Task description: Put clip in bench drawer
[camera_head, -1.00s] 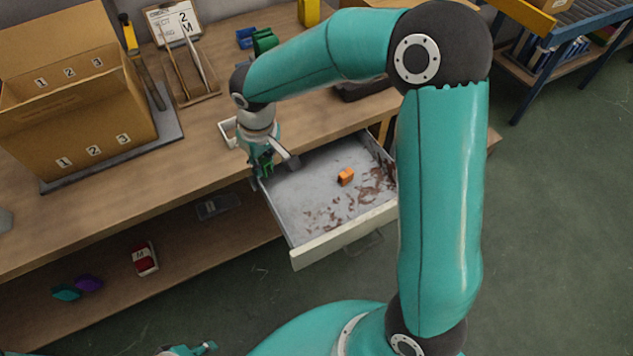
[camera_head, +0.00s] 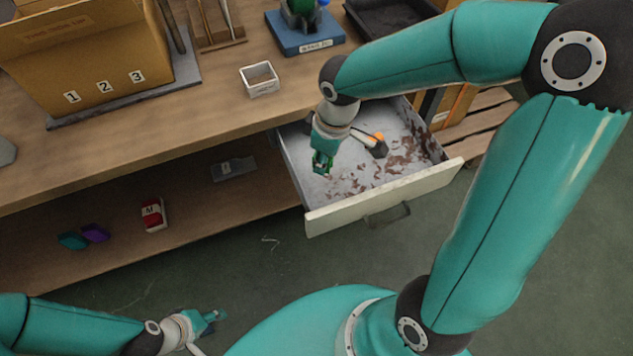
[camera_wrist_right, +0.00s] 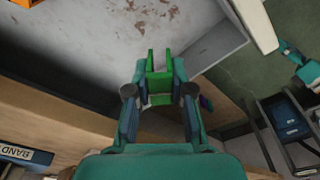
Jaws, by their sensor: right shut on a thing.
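My right gripper (camera_head: 322,166) is shut on a green clip (camera_wrist_right: 160,82), which sticks out past the fingertips in the right wrist view. In the head view the clip shows only as a small green patch at the fingertips. The gripper is over the left part of the open bench drawer (camera_head: 385,202), pointing down. The drawer has a grey floor (camera_wrist_right: 188,32) with rust-brown patches and a pale front. I cannot tell whether the clip touches the drawer floor. My left gripper (camera_head: 214,317) is low at the left, away from the bench; its opening is unclear.
A white open box (camera_head: 259,80) and a cardboard box (camera_head: 95,60) stand on the bench top. The shelf below holds a red item (camera_head: 153,214) and teal and purple pieces.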

